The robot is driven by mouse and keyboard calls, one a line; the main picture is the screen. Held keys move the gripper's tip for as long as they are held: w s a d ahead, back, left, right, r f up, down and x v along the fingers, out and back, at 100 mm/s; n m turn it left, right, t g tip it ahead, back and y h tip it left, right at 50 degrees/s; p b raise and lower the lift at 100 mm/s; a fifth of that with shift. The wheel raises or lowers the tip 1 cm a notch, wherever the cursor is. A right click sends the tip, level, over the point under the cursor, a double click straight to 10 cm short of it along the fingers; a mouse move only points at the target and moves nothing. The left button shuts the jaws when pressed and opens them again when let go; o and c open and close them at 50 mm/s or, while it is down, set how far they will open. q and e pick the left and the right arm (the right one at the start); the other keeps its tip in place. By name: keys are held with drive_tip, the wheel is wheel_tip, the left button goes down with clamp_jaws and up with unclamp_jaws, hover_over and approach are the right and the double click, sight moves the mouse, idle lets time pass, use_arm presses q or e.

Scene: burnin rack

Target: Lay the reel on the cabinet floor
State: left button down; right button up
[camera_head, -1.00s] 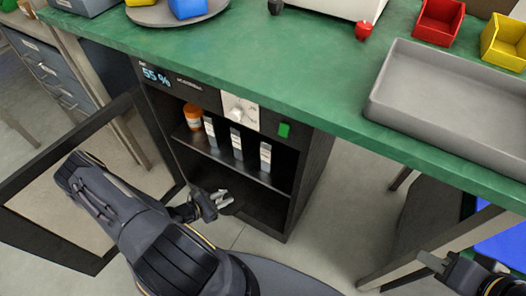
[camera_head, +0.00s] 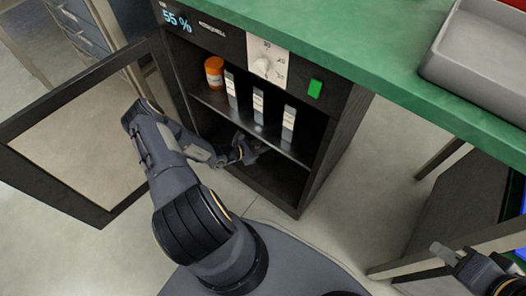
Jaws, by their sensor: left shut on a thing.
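My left gripper (camera_head: 248,153) reaches through the open front of the black cabinet (camera_head: 333,135) into its lower compartment, below the shelf. It is shut on a dark thing at its fingertips, most likely the reel, which is hard to make out against the dark interior. The cabinet floor (camera_head: 283,190) is dark and its right part looks bare. I cannot tell whether the held thing touches the floor. My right gripper (camera_head: 444,253) is at the lower right, outside the cabinet and away from it; its jaw opening is unclear.
The shelf (camera_head: 270,143) above holds an orange jar (camera_head: 214,74) and several grey-and-white upright pieces (camera_head: 259,106). The cabinet door (camera_head: 85,125) stands open to the left. The green bench top (camera_head: 400,85) overhangs the cabinet, with a grey tray (camera_head: 475,55) on it.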

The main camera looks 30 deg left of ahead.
use_arm(q)
drive_tip(key=shift+w+f, duration=0.3)
drive_tip(key=shift+f, duration=0.1)
wheel_tip(320, 180, down, 3)
drive_tip(key=shift+w+f+b, duration=0.1)
drive_tip(key=shift+b, duration=0.95)
drive_tip(key=c, duration=1.2)
unclamp_jaws()
